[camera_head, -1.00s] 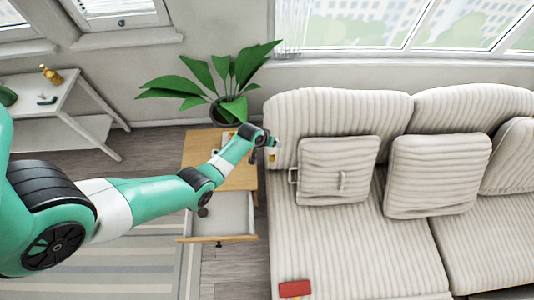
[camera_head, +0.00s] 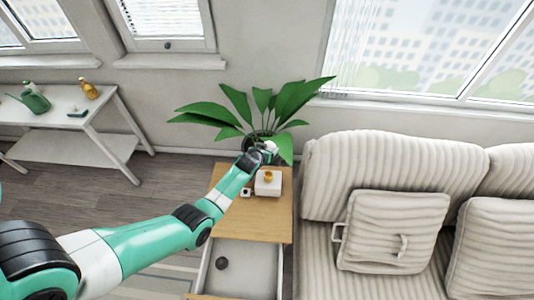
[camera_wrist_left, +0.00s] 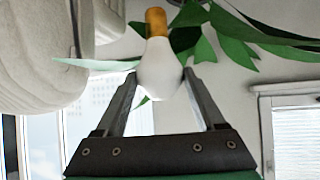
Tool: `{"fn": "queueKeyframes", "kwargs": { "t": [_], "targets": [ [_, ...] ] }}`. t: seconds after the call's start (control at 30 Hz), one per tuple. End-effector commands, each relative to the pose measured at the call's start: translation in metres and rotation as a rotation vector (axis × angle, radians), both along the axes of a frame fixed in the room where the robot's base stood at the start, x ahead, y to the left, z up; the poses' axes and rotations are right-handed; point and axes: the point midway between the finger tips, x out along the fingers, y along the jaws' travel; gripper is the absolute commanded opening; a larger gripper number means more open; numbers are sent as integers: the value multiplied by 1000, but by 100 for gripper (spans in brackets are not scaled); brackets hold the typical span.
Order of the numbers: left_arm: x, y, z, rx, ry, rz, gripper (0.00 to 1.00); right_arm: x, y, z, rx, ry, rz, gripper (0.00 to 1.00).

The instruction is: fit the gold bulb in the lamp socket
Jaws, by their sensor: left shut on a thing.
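In the head view my left gripper (camera_head: 269,153) is above the far end of the wooden side table, next to the plant. In the left wrist view it is shut on a bulb with a white glass body (camera_wrist_left: 160,68) and a gold base (camera_wrist_left: 156,22). The gold base points away from the gripper. A white block-shaped lamp base (camera_head: 268,188) stands on the table just below the gripper in the head view. Gold shows at its top (camera_head: 268,175); whether this is the socket or the bulb's base I cannot tell. My right gripper is not in view.
The wooden side table (camera_head: 232,222) has an open drawer (camera_head: 240,272) with a dark round object inside. A small dark-and-white item (camera_head: 246,191) lies beside the lamp base. Plant leaves (camera_head: 240,103) spread behind the gripper. A striped sofa (camera_head: 340,210) stands close on the right.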

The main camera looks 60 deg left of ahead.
Motion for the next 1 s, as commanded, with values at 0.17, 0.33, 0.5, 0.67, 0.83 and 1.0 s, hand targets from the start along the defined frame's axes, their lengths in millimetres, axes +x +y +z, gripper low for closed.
{"fn": "queueKeyframes", "kwargs": {
  "t": [0.17, 0.33, 0.5, 0.67, 0.83, 1.0],
  "targets": [
    [0, 0, 1, 0, 0, 0, 17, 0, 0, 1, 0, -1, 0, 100],
    [0, 0, -2, -1, 1, 0, 17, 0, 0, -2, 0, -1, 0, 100],
    [0, 0, -15, -1, 1, 0, 17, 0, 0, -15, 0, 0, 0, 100],
    [0, 0, -33, -2, 1, -1, 17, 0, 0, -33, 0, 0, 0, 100],
    [0, 0, -50, -2, 1, -1, 17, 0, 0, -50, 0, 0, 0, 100],
    [0, 0, -58, -2, 1, -1, 17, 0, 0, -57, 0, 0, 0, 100]
  ]
}}
